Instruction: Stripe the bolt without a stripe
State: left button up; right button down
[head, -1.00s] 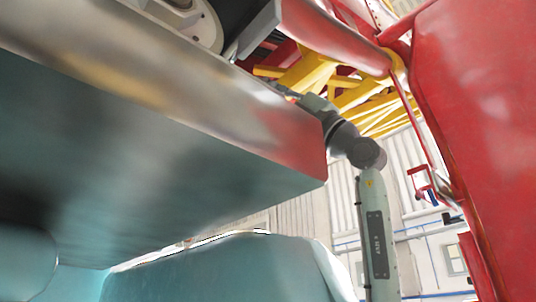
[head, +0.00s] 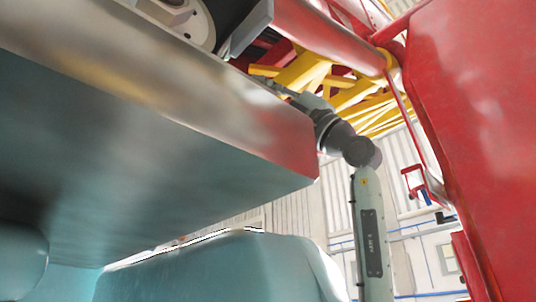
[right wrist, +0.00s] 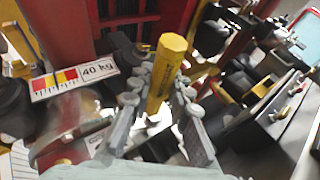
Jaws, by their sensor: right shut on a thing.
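My right gripper (right wrist: 152,98) is shut on a yellow six-sided marker (right wrist: 168,68) with dark lettering along its side. The marker stands up between the grey fingers in the right wrist view, with its flat yellow end toward the top. In the head view my right arm rises at the right and bends left. Its gripper end lies near the yellow lattice, too small and partly covered to make out. I cannot pick out any bolt or stripe clearly in either view. My left gripper is not in view.
A large metal slab (head: 150,145) fills the left of the head view. Red bodywork (head: 480,110) stands at the right, with yellow lattice beams (head: 315,75) behind. In the wrist view, a 40 kg label (right wrist: 75,80) and red and black machine parts crowd the marker.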

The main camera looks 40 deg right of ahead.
jog(key=shift+w+a+f, duration=0.15)
jog(key=shift+w+a, duration=0.35)
dwell(0.5)
jog(key=shift+s+d+b, duration=0.15)
jog(key=shift+s+b, duration=0.25)
jog(key=shift+s, duration=0.15)
dwell(1.4)
jog(key=shift+s+d, duration=0.1)
jog(key=shift+s, duration=0.25)
dwell(1.0)
jog(key=shift+d, duration=0.2)
jog(key=shift+w+d+r+p, duration=0.15)
jog(key=shift+w+d+p, duration=0.05)
jog(key=shift+d, duration=0.3)
jog(key=shift+w+d+r+p, duration=0.15)
jog(key=shift+d, duration=0.35)
jog(key=shift+n, duration=0.3)
jog(key=shift+r, duration=0.1)
